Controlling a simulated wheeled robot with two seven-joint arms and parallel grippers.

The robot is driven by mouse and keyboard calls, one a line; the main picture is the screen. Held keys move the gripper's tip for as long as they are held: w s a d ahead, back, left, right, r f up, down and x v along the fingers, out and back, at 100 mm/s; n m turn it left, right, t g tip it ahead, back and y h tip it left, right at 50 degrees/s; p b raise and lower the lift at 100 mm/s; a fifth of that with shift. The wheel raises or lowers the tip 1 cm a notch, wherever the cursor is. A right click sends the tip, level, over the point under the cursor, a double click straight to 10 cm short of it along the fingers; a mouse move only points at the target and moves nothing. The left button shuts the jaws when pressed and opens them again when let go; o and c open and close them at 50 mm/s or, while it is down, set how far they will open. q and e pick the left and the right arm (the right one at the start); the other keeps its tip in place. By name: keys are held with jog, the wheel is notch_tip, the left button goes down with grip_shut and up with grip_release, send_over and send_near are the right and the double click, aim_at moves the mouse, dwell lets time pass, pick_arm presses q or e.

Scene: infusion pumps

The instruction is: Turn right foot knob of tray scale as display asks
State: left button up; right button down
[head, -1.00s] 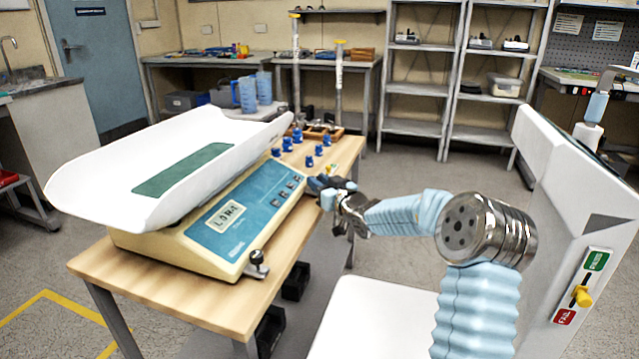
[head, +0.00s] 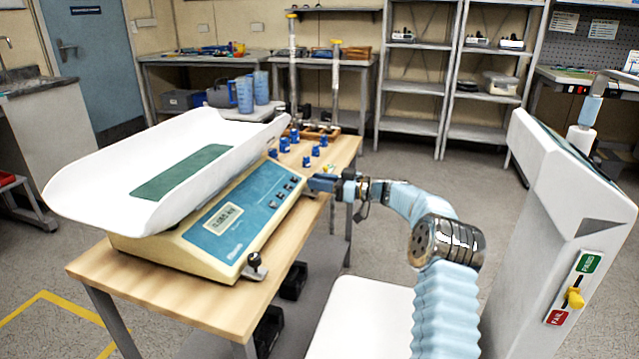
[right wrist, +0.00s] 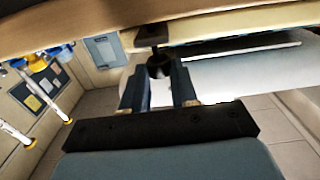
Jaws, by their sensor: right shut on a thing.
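The cream tray scale (head: 262,233) stands on the wooden table with a white curved tray (head: 90,192) and green mat on top. Its small display (head: 223,218) shows dark characters too small to read surely. One black foot knob (head: 254,262) shows at its near corner. My right gripper (head: 322,184) is at the scale's far right corner, and hides the foot there. In the right wrist view its two fingers (right wrist: 160,88) are shut on a dark foot knob (right wrist: 158,66) under the scale's edge. My left gripper is not in view.
Several blue weights (head: 306,161) stand on the table (head: 220,305) behind the scale, close to my right gripper. A white panel (head: 555,200) with a yellow PASS/FAIL lever (head: 575,297) stands at the right. The floor between is clear.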

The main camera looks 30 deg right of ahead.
jog(key=shift+w+d+n+g+y, duration=0.1)
jog(key=shift+n+g+y, duration=0.4)
jog(key=shift+y, duration=0.1)
jog(key=shift+r+g, duration=0.1)
jog(key=shift+g, duration=0.2)
jog(key=c, duration=0.9)
grip_release()
jog(key=shift+o, duration=0.2)
jog(key=v, duration=1.3)
jog(key=shift+s+d+f+b, duration=0.2)
jog(key=shift+d+f+b, duration=0.05)
jog(key=shift+d+b, duration=0.15)
jog(key=shift+a, duration=0.1)
